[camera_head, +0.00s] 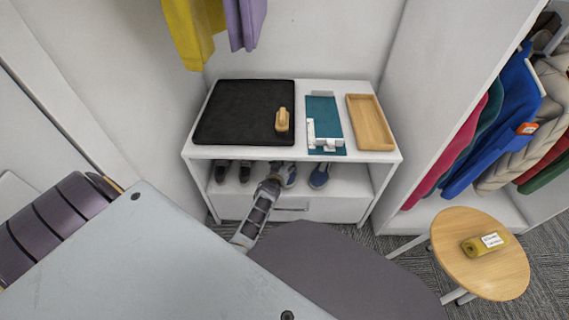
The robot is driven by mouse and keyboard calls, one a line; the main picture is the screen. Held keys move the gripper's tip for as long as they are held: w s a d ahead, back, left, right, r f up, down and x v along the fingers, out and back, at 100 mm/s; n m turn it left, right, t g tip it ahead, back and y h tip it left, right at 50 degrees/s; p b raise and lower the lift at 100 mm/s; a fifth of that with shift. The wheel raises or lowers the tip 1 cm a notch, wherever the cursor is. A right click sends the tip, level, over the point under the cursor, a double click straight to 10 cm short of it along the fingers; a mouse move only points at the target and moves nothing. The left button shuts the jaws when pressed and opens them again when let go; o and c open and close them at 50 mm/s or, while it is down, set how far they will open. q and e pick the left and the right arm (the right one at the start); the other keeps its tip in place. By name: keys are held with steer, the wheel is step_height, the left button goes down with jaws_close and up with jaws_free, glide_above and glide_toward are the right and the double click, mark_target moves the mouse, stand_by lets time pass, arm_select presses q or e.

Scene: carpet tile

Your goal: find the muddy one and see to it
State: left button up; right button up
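On the lower shelf of a white rack (390,157), a dark pair of shoes (245,172) stands at the left and a blue pair (319,176) nearer the middle. The upper board shades and partly hides them, and I cannot make out mud on any. On top lie a black mat (230,112) with a wooden-handled brush (282,120) on it, a teal mat (322,105) with a white holder, and an empty wooden tray (370,122). My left gripper (274,173) reaches toward the lower shelf, beside the blue pair; its fingertips are unclear. My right gripper is out of view.
A round wooden stool (480,275) at the right holds a yellow labelled bottle (484,244). Coats (505,120) hang in an open wardrobe at the right. Yellow (193,30) and purple (245,20) garments hang above the rack. The rack's upper board overhangs the shoes.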

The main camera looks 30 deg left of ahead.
arm_select(q)
steer(key=shift+c, duration=1.3)
steer(key=o, duration=1.4)
steer(key=shift+o, duration=0.2)
steer(key=shift+f, duration=0.1)
steer(key=shift+r, duration=0.2)
steer(key=shift+r+p, duration=2.9)
steer(key=shift+p, duration=0.15)
steer(key=shift+r+p, duration=0.35)
